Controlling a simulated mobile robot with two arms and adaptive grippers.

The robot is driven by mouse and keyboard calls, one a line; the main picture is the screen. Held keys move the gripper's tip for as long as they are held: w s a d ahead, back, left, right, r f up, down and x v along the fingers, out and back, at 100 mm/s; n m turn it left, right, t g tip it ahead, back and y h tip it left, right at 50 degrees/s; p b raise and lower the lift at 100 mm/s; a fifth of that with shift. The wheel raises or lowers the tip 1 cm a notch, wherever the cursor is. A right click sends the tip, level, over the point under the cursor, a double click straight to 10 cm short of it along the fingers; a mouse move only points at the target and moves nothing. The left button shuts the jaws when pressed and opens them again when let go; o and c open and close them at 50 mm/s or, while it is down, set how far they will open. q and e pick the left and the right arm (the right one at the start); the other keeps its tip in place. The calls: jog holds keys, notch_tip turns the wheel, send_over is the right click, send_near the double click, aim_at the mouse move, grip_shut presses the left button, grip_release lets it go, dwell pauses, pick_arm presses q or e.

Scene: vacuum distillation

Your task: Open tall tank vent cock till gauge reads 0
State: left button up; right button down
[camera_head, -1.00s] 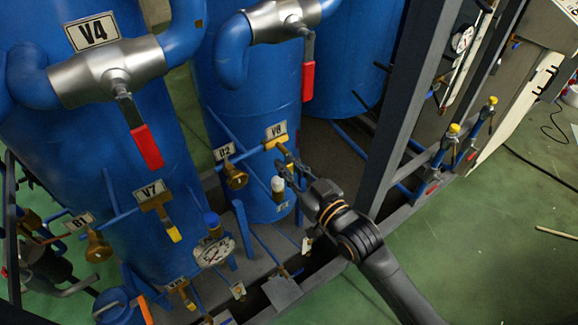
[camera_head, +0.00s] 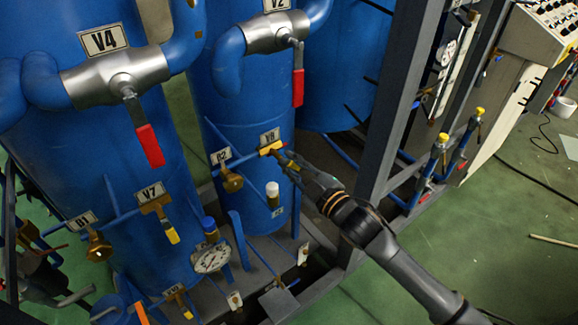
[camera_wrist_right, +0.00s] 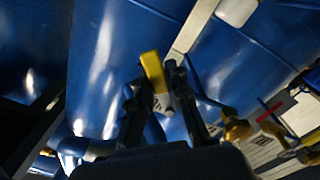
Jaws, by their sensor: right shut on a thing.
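The vent cock (camera_head: 270,147) is a small valve with a yellow handle, under a label that looks like V8, on the blue tall tank (camera_head: 246,105) in the middle of the head view. My right gripper (camera_head: 288,162) comes in from the lower right and is shut on its handle. In the right wrist view the yellow handle (camera_wrist_right: 153,72) stands between the two dark fingers (camera_wrist_right: 158,100). A round white-faced gauge (camera_head: 212,258) sits below and left; its needle is too small to read. My left gripper is not in view.
Another blue tank with valve V7 (camera_head: 153,203) stands at left. Red-handled valves (camera_head: 298,88) hang above. A grey frame post (camera_head: 402,95) rises close to my right arm. Open green floor (camera_head: 470,250) lies at right.

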jog(key=n, duration=0.1)
jog(key=r+n, duration=0.1)
jog(key=n, duration=0.1)
jog(key=n+p, duration=0.1)
jog(key=shift+w+d+r+n, duration=0.25)
jog(key=shift+d+n, duration=0.05)
jog(key=shift+d, duration=0.05)
jog(key=shift+w+d+r+n+p, duration=0.1)
jog(key=shift+r+n+p, duration=0.15)
jog(key=shift+n, duration=0.7)
jog(key=shift+r+n+p, duration=0.25)
jog(key=shift+n, duration=0.7)
jog(key=c, duration=1.3)
grip_release()
jog(key=v, duration=1.2)
